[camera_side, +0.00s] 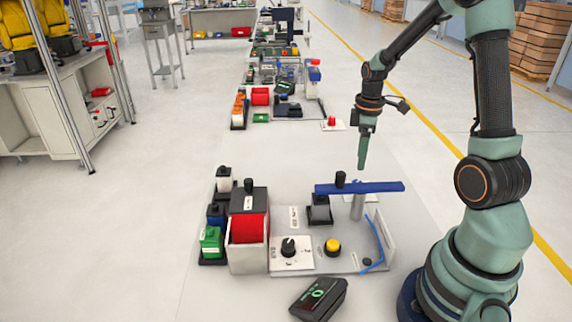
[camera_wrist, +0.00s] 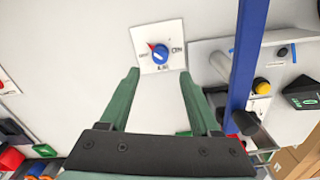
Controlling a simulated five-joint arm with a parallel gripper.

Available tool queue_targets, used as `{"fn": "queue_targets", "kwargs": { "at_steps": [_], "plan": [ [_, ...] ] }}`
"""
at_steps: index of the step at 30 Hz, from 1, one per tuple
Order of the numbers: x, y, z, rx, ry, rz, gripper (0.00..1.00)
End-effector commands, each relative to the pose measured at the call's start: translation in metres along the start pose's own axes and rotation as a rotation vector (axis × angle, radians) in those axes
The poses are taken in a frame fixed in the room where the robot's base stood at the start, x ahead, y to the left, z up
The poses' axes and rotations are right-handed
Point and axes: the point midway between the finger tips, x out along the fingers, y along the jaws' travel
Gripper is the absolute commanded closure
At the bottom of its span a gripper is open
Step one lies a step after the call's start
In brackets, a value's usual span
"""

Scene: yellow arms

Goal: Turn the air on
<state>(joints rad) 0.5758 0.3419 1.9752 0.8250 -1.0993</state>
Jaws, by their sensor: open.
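A blue round knob with a red pointer (camera_wrist: 159,54) sits on a white square plate (camera_wrist: 143,38) in the wrist view. The red pointer is turned to the upper left. Small dark lettering stands left, right and below the knob, too small to read surely. My gripper (camera_wrist: 159,73) is open and empty, and the knob lies just beyond its fingertips, between them in the picture. In the side view my gripper (camera_side: 362,167) points down above the table, behind the blue bar. I cannot make out the blue knob in the side view.
A blue bar (camera_side: 385,187) on a post stands close to my gripper; it is also in the wrist view (camera_wrist: 250,50). A black knob (camera_side: 288,246), yellow button (camera_side: 332,246), red bin (camera_side: 247,228) and dark display device (camera_side: 318,297) stand nearer the side camera.

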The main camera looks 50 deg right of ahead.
Motion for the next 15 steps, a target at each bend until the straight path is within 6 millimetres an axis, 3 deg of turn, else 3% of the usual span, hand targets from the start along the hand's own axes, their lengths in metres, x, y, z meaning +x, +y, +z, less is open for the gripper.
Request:
{"fn": "queue_targets", "kwargs": {
  "at_steps": [6,15],
  "plan": [
    [0.043,-0.001,0.000,0.000,-0.003,-0.005,0.36],
    [0.074,-0.001,0.000,0.001,0.000,-0.001,0.36]
  ]
}}
